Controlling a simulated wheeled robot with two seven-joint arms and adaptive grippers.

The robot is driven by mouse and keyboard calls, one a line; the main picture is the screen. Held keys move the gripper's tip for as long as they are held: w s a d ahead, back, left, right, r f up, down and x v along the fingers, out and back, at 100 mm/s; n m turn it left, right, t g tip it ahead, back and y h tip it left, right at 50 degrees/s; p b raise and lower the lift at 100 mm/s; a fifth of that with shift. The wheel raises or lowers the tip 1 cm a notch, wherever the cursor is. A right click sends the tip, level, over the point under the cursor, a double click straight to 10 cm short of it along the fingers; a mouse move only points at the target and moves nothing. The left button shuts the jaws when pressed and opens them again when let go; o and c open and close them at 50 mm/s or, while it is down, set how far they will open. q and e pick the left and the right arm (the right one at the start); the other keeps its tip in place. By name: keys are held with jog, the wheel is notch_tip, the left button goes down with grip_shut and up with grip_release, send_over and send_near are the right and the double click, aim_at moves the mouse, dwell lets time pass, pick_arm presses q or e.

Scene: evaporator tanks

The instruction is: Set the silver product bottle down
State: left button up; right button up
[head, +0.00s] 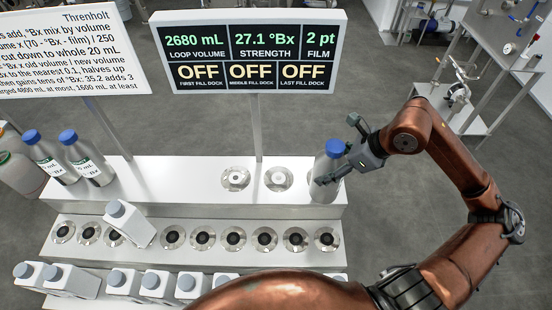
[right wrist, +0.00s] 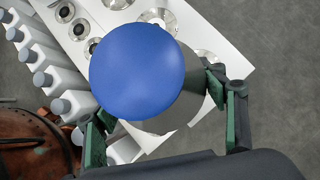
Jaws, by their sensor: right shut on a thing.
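The silver product bottle (head: 326,172) with a blue cap stands upright at the right end of the white upper shelf, where the last dock position lies. Whether its base touches the shelf cannot be told. My right gripper (head: 330,178) is shut around its body from the right. In the right wrist view the blue cap (right wrist: 137,72) fills the middle, between the green fingers of the gripper (right wrist: 165,125). Two round metal docks, one at the left (head: 235,179) and one in the middle (head: 279,179), show empty beside it. My left gripper is not in view.
Two more silver bottles (head: 88,160) stand at the shelf's left end. The lower step holds a row of round sockets (head: 203,237) and a tilted white jug (head: 129,223). Several white jugs (head: 157,284) line the front. A display (head: 250,55) stands behind, reading OFF for all docks.

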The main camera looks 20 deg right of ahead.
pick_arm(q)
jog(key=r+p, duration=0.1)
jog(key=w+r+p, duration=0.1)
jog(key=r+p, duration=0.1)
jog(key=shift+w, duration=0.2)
pick_arm(e)
jog(key=w+a+f, duration=0.3)
jog(key=w+a, duration=0.6)
jog(key=w, duration=0.4)
jog(key=shift+a+f, duration=0.15)
jog(key=shift+f, duration=0.05)
jog(key=shift+f, duration=0.15)
jog(key=o, duration=1.2)
